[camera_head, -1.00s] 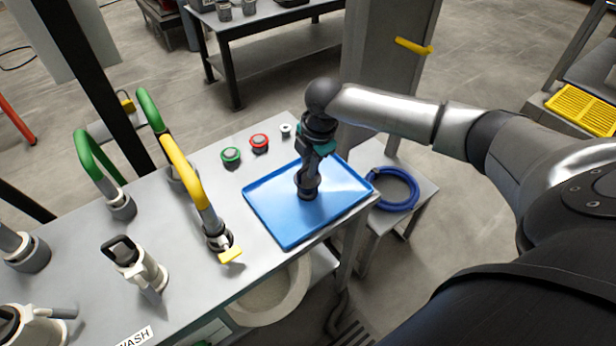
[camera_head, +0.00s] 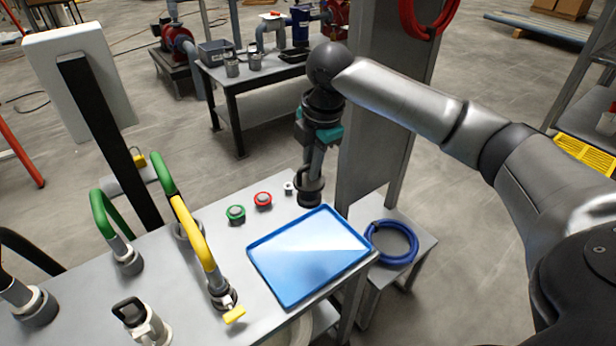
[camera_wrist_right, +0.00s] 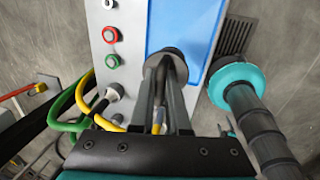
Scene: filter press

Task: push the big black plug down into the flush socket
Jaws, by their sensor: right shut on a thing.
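The big black plug (camera_head: 310,198) is in my right gripper (camera_head: 312,178), pointing down over the far right corner of the grey bench, just beyond the blue tray. In the right wrist view the plug (camera_wrist_right: 166,58) shows as a dark round end between the two fingers. A small white-rimmed fitting (camera_head: 289,187), a red-ringed fitting (camera_head: 262,200) and a green-ringed fitting (camera_head: 235,213) lie in a row left of the plug. No readable label shows which is the flush socket. The plug appears apart from all three. My left gripper is not in view.
The blue tray (camera_head: 308,257) is empty on the bench (camera_head: 200,318). Yellow (camera_head: 192,232) and green (camera_head: 103,213) hoses arch up at the left. A grey column (camera_head: 378,130) stands close right of my gripper. A blue hose coil (camera_head: 392,242) lies on a low stand.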

